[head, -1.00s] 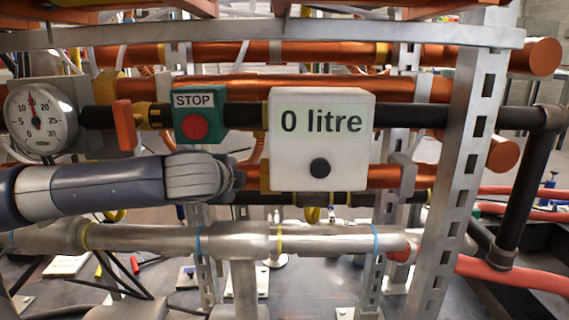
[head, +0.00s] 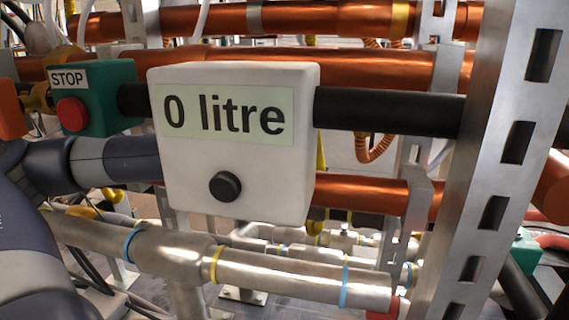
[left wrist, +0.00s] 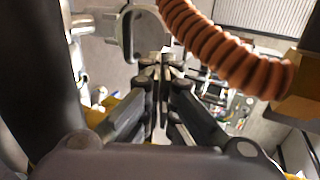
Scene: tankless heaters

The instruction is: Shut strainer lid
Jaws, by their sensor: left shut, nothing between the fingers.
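I cannot make out a strainer lid for certain in either view. In the head view, my left arm comes in from the left and passes behind the white "0 litre" box (head: 240,155), so its gripper is hidden there. In the left wrist view, my left gripper (left wrist: 164,62) is shut and empty, its fingers together. My right gripper is in neither view.
A green STOP box (head: 95,98) stands left of the white box. A silver pipe (head: 280,275) crosses below, and copper pipes (head: 345,68) run behind. A slotted metal upright (head: 490,170) stands at the right. Free room between the pipes is narrow.

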